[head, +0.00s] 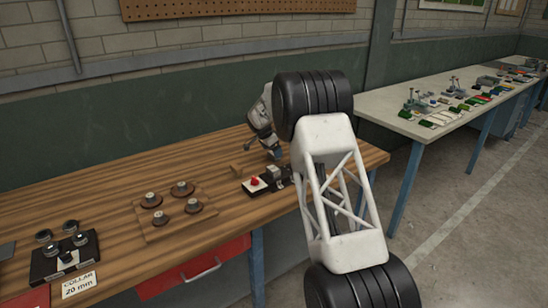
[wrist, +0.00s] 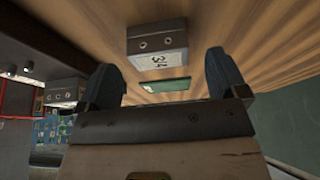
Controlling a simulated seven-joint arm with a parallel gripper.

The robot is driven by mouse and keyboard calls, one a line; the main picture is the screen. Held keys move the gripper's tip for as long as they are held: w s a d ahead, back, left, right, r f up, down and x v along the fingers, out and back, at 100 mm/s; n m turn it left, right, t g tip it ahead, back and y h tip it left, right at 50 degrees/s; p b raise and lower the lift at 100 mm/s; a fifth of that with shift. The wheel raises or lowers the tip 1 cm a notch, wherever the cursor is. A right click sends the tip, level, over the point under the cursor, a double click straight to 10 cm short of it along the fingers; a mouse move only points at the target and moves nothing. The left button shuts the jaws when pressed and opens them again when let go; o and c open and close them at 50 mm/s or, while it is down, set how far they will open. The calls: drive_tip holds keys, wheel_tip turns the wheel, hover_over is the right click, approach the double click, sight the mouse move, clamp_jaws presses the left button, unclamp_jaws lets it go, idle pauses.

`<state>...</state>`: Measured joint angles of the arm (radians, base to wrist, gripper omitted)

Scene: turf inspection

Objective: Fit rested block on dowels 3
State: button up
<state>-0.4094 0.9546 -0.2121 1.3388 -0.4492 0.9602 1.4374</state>
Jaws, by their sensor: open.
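In the head view my gripper (head: 274,153) is low over the bench's right part, close to small grey pieces (head: 278,172). I cannot tell which of these is the numbered block. A second grey block (wrist: 63,92) with a hole shows at left in the wrist view. No dowels can be made out clearly.
A wooden board with several dark round pieces (head: 172,204) and a collar stand (head: 65,258) are further left on the workbench (head: 105,235). A second bench (head: 390,102) stands at right.

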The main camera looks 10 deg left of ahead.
drive_tip(key=shift+x, duration=1.55)
drive_tip(key=c, duration=1.1)
